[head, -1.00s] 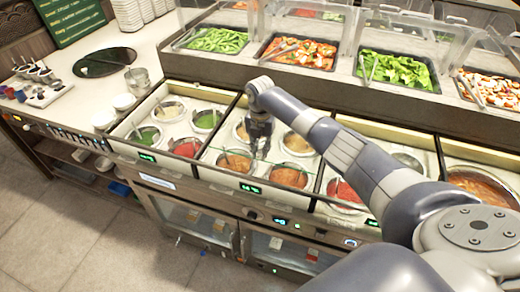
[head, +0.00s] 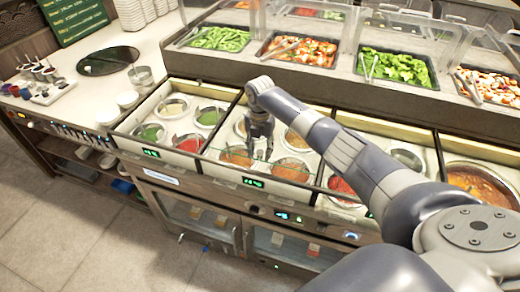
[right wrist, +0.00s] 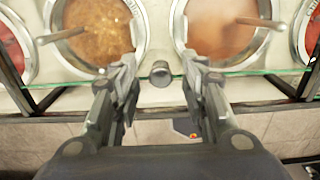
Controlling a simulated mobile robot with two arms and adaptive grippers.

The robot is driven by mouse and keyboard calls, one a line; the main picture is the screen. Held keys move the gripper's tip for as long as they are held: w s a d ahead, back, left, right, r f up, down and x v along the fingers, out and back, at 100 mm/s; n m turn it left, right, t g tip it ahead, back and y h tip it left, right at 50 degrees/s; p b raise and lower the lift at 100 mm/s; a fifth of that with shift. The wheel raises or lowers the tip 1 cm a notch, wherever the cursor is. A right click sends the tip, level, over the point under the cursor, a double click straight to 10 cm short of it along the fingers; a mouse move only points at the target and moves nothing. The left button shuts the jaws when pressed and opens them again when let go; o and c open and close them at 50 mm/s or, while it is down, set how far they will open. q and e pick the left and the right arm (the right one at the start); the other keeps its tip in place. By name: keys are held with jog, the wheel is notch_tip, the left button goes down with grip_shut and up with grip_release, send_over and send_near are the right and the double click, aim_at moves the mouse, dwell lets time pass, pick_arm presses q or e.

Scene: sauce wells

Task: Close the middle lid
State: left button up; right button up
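The middle sauce well section (head: 215,158) holds several round pans of orange-brown and pale sauce. A thin greenish glass edge (right wrist: 262,73) crosses the right wrist view, and a small round grey knob (right wrist: 160,73) shows at its middle. I cannot tell from these frames how far the middle lid stands open. My right gripper (head: 262,150) points down over the middle section. In the right wrist view its two fingers (right wrist: 160,82) are apart, one on each side of the knob, with gaps beside it. My left gripper is not in view.
Neighbouring sauce sections lie left (head: 160,140) and right (head: 345,190), split by dark dividers. Ladle handles (right wrist: 60,35) rise from the pans. Behind stands a raised salad counter (head: 300,78) with clear guards. The floor (head: 75,235) in front is bare.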

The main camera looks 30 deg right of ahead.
jog(key=shift+r, duration=0.15)
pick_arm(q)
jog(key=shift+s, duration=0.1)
pick_arm(e)
notch_tip(320, 180, up, 12)
dwell(0.3)
